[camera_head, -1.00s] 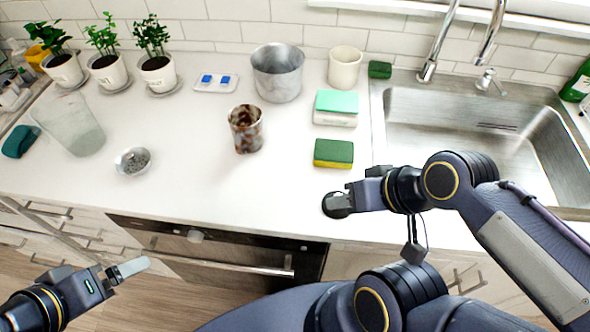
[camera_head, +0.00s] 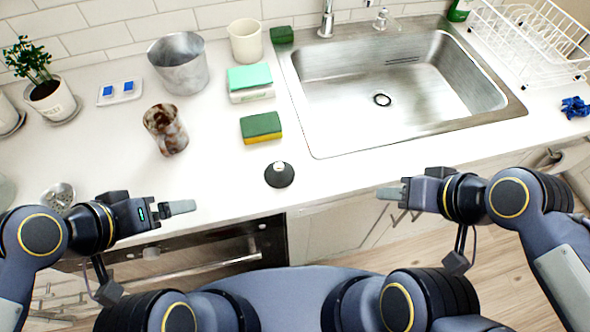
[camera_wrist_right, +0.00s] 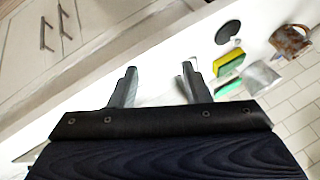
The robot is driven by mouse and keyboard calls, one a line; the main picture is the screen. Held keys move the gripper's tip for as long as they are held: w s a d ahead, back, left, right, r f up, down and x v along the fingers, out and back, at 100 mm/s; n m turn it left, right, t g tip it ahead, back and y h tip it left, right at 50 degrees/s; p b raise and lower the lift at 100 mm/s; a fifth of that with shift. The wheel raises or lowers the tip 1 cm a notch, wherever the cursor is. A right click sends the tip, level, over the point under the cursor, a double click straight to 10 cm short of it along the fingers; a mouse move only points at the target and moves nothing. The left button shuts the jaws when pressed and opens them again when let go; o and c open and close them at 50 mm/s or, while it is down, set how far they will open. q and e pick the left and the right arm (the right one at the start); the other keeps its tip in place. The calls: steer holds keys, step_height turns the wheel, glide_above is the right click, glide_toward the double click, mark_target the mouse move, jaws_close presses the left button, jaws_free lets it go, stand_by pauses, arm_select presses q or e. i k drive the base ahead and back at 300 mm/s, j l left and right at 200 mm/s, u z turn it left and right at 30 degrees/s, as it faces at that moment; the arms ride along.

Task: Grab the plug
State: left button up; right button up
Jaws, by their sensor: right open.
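The plug (camera_head: 279,175) is a black round disc with a light knob on top. It lies on the white counter near the front edge, left of the sink. It also shows in the right wrist view (camera_wrist_right: 228,32), beyond the fingers and to the right. My right gripper (camera_head: 390,192) is to the right of the plug and apart from it, over the counter's front edge. Its two fingers stand apart and empty in the wrist view (camera_wrist_right: 157,82). My left gripper (camera_head: 182,208) is left of the plug, at the front edge; its finger gap is hidden.
A green and yellow sponge (camera_head: 261,127) lies just behind the plug. A stained brown cup (camera_head: 166,130) stands to the left, with a metal pot (camera_head: 179,64) behind. The steel sink (camera_head: 320,140) is to the right. Counter around the plug is clear.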

mark_target(278, 175)
steer(key=l+u, duration=0.3)
steer(key=u, duration=0.2)
steer(key=k+l+u, duration=0.1)
steer(key=l+u, duration=0.2)
steer(key=u, duration=0.15)
steer(key=k+l+u, duration=0.1)
steer(key=l+u, duration=0.15)
steer(key=u, duration=0.25)
